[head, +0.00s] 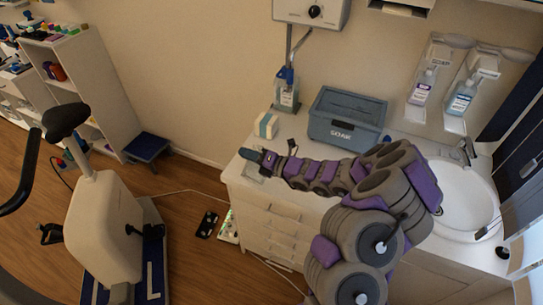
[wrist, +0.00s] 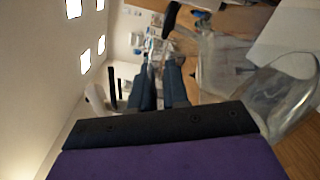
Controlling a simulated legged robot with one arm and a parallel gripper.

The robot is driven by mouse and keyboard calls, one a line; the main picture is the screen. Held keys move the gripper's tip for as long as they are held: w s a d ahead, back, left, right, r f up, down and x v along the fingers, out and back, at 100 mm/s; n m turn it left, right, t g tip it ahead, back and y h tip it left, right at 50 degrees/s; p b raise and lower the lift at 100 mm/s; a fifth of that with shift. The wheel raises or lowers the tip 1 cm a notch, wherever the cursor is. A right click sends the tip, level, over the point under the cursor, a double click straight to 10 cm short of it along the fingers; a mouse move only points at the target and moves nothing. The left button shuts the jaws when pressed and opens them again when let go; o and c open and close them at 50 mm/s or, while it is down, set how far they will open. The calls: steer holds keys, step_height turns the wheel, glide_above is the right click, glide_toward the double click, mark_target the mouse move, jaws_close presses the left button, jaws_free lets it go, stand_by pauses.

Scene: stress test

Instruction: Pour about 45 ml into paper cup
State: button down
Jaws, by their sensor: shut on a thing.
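My gripper (head: 262,160) is at the end of my purple and grey arm, over the left end of the white counter. In the wrist view its two dark blue fingers (wrist: 160,85) are close together. A clear, see-through vessel (wrist: 222,62) is beside the fingers on the right, with a curved clear part (wrist: 290,95) lower down; my gripper appears shut on it, but the contact is unclear. In the head view a small pale, clear shape below the fingers may be this vessel. Its contents cannot be made out. I cannot pick out a paper cup in either view.
A grey-blue bin (head: 345,118) and a small white-and-teal box (head: 266,125) stand behind my arm on the counter (head: 240,178). A sink (head: 465,200) is at the right, with bottles (head: 422,88) on the wall above. An exercise bike (head: 100,220) stands at the left.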

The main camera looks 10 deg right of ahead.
steer(key=shift+w+d+r+m+p, duration=0.45)
steer(key=shift+r+p, duration=0.1)
steer(key=shift+p, duration=0.3)
steer(key=shift+w+d+r+m+p, duration=0.1)
steer(key=shift+w+d+m+p, duration=0.2)
steer(key=shift+p, duration=0.55)
steer(key=shift+w+d+r+m+p, duration=0.25)
steer(key=shift+w+p, duration=0.15)
steer(key=shift+p, duration=0.4)
steer(key=shift+w+d+r+m+p, duration=0.2)
steer(key=shift+w+p, duration=0.2)
steer(key=shift+p, duration=0.35)
